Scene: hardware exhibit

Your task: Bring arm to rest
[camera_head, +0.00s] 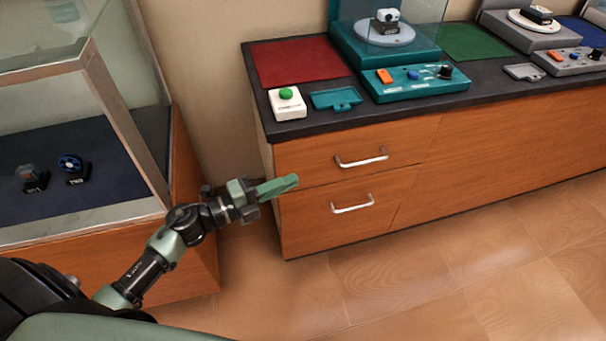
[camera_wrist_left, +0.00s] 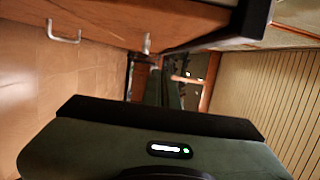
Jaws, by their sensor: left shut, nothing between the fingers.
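My left arm comes in from the lower left in the head view, with its left gripper (camera_head: 284,184) stretched out in front of the wooden drawer cabinet. Its green fingers are shut together with nothing between them. In the head view they overlap the drawer fronts, left of the two handles; I cannot tell how close they are. In the left wrist view the gripper fingers (camera_wrist_left: 165,90) point away from the camera, dark and close together, under the counter's edge. My right gripper is in neither view.
The cabinet has an upper handle (camera_head: 361,158) and a lower handle (camera_head: 352,204). Its dark counter (camera_head: 330,127) carries a green-button box (camera_head: 287,103), a teal tray (camera_head: 336,98) and a teal control panel (camera_head: 416,82). A glass display case (camera_head: 80,120) stands at left. The floor (camera_head: 400,280) at right is clear.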

